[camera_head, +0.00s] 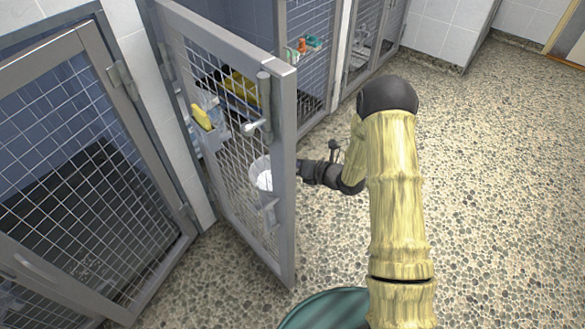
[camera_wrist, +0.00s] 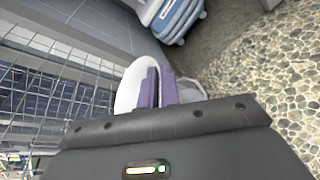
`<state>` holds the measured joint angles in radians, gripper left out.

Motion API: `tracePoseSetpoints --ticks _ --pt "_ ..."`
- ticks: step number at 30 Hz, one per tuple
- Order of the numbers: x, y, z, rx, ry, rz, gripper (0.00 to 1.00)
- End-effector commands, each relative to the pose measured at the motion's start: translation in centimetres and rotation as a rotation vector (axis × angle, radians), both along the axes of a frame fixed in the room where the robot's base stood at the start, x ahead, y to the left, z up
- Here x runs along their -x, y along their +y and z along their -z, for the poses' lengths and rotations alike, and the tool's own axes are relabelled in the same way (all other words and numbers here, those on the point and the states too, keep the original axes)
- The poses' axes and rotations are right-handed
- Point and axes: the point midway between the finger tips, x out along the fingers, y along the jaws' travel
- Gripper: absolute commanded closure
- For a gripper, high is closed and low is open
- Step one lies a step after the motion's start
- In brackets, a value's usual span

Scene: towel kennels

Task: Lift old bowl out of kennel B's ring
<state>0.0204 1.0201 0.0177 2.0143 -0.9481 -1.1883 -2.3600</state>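The bowl (camera_head: 258,168) is pale and shows through the mesh of the open kennel door (camera_head: 284,215). In the wrist view a white rounded part (camera_wrist: 128,92) lies left of the purple fingers, and a greyish part (camera_wrist: 190,90) lies right of them. My gripper (camera_wrist: 160,88) has its fingers close together with the bowl's edge seemingly between them. In the head view my dark wrist reaches in from the right behind the door's edge, and the fingertips are hidden. The ring is not clearly visible, so I cannot tell whether the bowl sits in it.
A yellow object (camera_head: 202,117) is by the door mesh. A closed mesh kennel (camera_head: 75,190) stands at left. A green round container (camera_head: 325,310) is at the bottom. A blue-grey case (camera_wrist: 178,18) shows in the wrist view. The pebbled floor (camera_head: 500,180) is clear at right.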

Motion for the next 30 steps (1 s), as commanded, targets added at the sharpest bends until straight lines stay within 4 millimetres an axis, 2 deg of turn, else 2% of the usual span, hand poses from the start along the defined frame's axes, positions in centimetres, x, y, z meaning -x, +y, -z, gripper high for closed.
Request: tracePoseSetpoints --ticks 1,6,24,30 --pt "0.0 0.0 -1.4 -0.001 -0.002 0.000 1.00" --pt "0.0 0.0 -2.8 0.000 0.000 0.000 1.00" --pt "0.0 0.0 -2.8 -0.001 0.000 0.001 1.00" --pt "0.2 0.0 -4.2 -0.002 0.001 0.026 1.00"
